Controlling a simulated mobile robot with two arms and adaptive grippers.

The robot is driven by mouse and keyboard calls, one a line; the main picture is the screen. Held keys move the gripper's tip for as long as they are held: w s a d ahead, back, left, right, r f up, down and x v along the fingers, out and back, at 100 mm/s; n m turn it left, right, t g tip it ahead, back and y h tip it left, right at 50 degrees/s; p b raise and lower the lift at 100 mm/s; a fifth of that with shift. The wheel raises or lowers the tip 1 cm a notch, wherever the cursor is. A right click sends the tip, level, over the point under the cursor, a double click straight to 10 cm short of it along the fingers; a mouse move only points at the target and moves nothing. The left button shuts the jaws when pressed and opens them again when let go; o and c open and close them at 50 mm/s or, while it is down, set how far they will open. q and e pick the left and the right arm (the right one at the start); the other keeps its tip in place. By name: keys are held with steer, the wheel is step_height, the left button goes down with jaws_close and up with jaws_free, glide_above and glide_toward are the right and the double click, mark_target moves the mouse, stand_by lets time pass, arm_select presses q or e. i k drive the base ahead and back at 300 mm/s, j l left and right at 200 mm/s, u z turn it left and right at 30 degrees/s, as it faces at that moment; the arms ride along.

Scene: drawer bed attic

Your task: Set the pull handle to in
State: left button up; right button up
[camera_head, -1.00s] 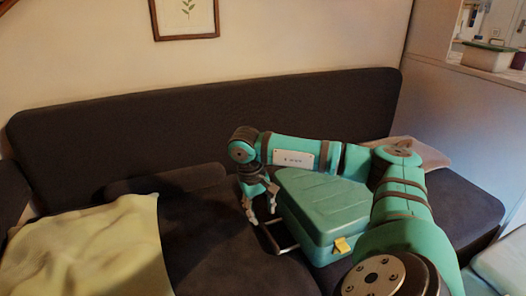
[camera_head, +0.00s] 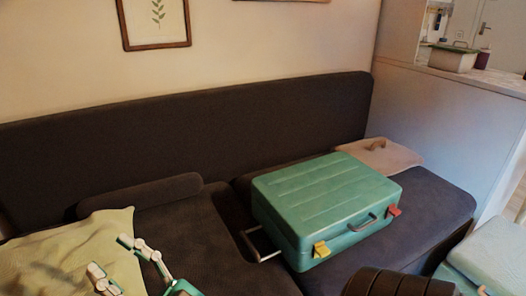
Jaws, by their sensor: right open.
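A green suitcase (camera_head: 322,200) lies flat on the dark sofa. Its pull handle (camera_head: 258,246), a thin metal U-shaped bar, sticks out a short way from the case's left side. My right gripper (camera_head: 108,254) is at the lower left, over the sofa by the yellow-green blanket. It is open and empty, well to the left of the pull handle and apart from it. Part of this gripper is cut off by the bottom edge. My left gripper is not in view.
The case's front has a carry handle (camera_head: 363,223), a yellow latch (camera_head: 321,249) and a red latch (camera_head: 394,210). The blanket (camera_head: 70,255) covers the left seat. A beige item (camera_head: 385,155) lies behind the case. Seat space left of the case is clear.

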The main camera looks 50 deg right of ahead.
mark_target(242, 233)
steer(key=l+z, duration=0.2)
steer(key=z, duration=0.2)
steer(key=i+l+z, duration=0.1)
steer(key=z, duration=0.3)
steer(key=i+l+z, duration=0.1)
steer(key=z, duration=0.3)
steer(key=i+l+z, duration=0.15)
steer(key=z, duration=0.3)
